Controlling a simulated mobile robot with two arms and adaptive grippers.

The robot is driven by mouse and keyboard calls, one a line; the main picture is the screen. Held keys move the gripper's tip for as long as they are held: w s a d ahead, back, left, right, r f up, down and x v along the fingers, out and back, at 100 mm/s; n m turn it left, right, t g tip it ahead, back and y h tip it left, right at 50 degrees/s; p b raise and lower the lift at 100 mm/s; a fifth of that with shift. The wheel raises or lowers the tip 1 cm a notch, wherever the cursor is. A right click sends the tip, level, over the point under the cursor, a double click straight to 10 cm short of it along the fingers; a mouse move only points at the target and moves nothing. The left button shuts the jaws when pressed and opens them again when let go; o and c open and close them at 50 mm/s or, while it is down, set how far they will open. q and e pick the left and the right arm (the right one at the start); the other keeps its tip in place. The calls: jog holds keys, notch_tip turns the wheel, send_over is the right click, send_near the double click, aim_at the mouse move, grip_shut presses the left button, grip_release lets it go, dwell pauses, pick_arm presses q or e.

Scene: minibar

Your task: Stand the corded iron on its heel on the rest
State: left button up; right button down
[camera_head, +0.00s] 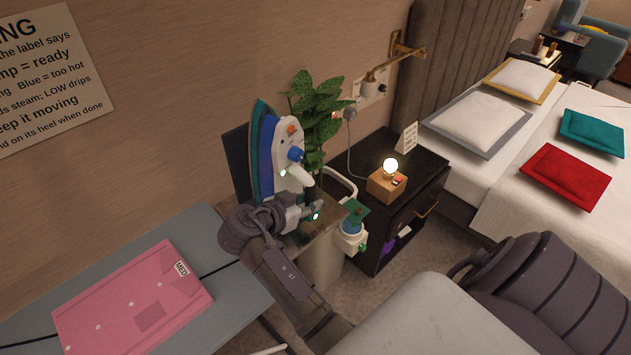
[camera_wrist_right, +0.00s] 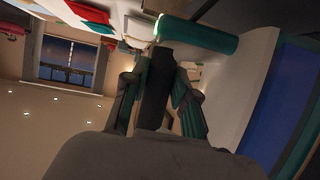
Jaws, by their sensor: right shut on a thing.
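The corded iron (camera_head: 276,155), with a teal soleplate, blue band and white body, is upright with its tip up and its soleplate facing left in the head view. My right gripper (camera_head: 310,212) is shut on its handle. In the right wrist view, the two fingers (camera_wrist_right: 158,100) close on the dark handle (camera_wrist_right: 157,75), with the iron's white and blue body (camera_wrist_right: 285,105) at the right. The heel is low over a brownish surface (camera_head: 320,232) at the board's far end, apparently the rest; I cannot tell whether they touch. My left gripper is not in view.
A folded pink garment (camera_head: 130,300) lies on the grey ironing board (camera_head: 225,298). A potted plant (camera_head: 318,105) is close behind the iron. A dark nightstand (camera_head: 415,165) with a lit lamp (camera_head: 388,180) stands right of it. A white-and-teal container (camera_head: 352,232) is near the gripper.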

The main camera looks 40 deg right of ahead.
jog(key=w+f+b, duration=0.1)
jog(key=w+b, duration=0.1)
jog(key=w+f+b, duration=0.1)
jog(key=w+f, duration=0.1)
jog(key=shift+a+b, duration=0.15)
jog(key=shift+b, duration=0.2)
jog(key=shift+w+f+b, duration=0.1)
jog(key=shift+f+b, duration=0.45)
jog(key=shift+f, duration=0.15)
dwell(0.3)
jog(key=shift+f+b, duration=0.65)
jog(key=shift+b, duration=0.25)
dwell(0.6)
